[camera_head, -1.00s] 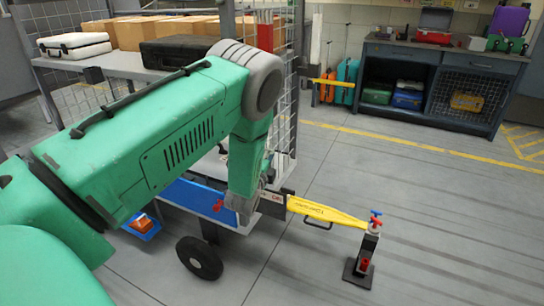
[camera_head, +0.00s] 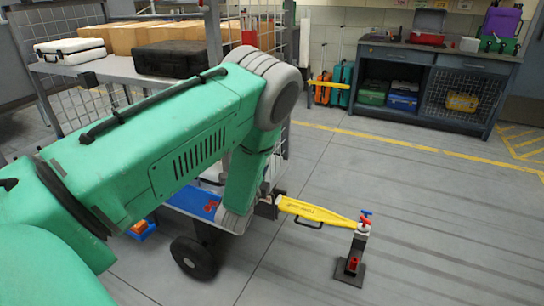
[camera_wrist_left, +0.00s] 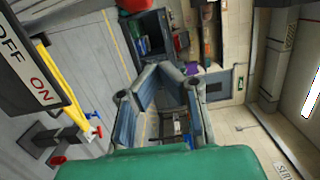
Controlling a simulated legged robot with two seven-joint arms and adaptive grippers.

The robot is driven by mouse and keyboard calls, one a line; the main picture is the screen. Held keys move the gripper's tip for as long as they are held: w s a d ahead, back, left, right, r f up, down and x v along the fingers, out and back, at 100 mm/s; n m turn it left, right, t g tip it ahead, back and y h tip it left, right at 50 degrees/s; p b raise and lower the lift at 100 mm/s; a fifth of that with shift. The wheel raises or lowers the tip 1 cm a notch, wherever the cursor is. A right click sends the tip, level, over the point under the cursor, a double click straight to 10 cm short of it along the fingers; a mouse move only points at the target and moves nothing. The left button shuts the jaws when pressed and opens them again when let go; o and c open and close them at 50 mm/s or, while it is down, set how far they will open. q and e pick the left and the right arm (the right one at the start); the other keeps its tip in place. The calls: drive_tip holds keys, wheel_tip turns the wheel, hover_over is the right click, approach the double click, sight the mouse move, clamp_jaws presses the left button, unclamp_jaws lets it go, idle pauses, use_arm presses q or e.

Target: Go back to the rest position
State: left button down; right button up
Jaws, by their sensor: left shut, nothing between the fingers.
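My left arm (camera_head: 190,145) comes in from the left in the head view, bends at a grey elbow and reaches down. Its lower end covers my left gripper there. In the left wrist view my left gripper (camera_wrist_left: 162,70) shows its blue-grey fingers coming together at the tips, shut and empty. My right gripper is not in view.
An ON/OFF plate (camera_wrist_left: 30,75) is close at the left wrist view's left edge. Shelving (camera_head: 120,65) stands behind my arm. Floor is clear at right.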

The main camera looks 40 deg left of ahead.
use_arm(q)
drive_tip(key=s+d+f+n+g+h+p, duration=0.1)
drive_tip(key=s+d+f+n+g+h, duration=0.2)
drive_tip(key=s+f, duration=0.4)
drive_tip(key=s+d+f+n+g+p, duration=0.1)
drive_tip(key=s+d+f+n+g, duration=0.35)
drive_tip(key=s, duration=0.35)
drive_tip(key=s+d+n+g+h, duration=0.1)
drive_tip(key=s+d+n+g, duration=0.1)
drive_tip(key=s, duration=0.5)
drive_tip(key=s+d+f+n+g+h, duration=0.1)
drive_tip(key=s+d+n+g, duration=0.1)
drive_tip(key=s+d, duration=0.3)
drive_tip(key=s+d+f+n+g+h+p, duration=0.1)
drive_tip(key=s+d+g, duration=0.3)
drive_tip(key=s, duration=0.5)
drive_tip(key=shift+s+f+n+g, duration=0.25)
drive_tip(key=shift+n+g, duration=0.1)
drive_tip(key=shift+n, duration=0.1)
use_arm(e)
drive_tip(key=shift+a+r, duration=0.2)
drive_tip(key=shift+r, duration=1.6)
use_arm(q)
drive_tip(key=shift+a, duration=0.2)
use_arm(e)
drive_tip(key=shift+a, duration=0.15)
